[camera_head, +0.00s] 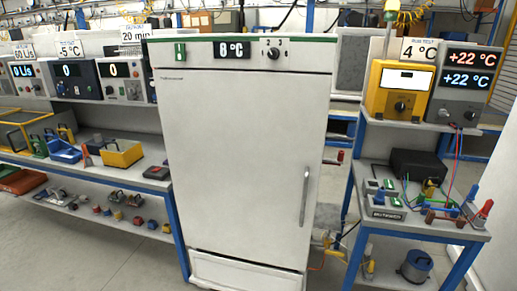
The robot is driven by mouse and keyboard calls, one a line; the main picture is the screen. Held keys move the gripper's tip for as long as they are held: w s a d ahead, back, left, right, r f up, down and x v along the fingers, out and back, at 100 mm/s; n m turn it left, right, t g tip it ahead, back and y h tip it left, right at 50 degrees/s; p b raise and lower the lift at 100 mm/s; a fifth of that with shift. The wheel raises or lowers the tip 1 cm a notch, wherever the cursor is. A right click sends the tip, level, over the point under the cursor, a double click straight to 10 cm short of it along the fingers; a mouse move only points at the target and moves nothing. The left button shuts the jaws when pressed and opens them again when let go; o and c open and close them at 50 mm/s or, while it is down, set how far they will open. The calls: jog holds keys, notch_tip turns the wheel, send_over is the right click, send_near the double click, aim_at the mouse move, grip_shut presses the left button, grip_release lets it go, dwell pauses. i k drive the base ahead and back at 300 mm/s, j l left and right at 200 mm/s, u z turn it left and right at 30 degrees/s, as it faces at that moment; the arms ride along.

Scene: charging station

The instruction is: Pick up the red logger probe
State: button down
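A small upright piece with a red top (485,210) stands near the right end of the right-hand bench (408,231), and it looks like the red logger probe, though it is too small to be sure. A similar piece with a blue top (471,194) stands close to its left. A reddish-brown bar lies low beside them. My gripper is not in view.
A tall white cabinet (240,160) with a closed door and a display stands in the middle. A yellow instrument (383,105) and a grey instrument (440,105) sit on the shelf above the right bench. The left bench (130,180) holds several tools and boxes. Grey floor (85,250) is open at lower left.

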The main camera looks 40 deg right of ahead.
aim_at(485, 212)
jog(key=z, duration=2.25)
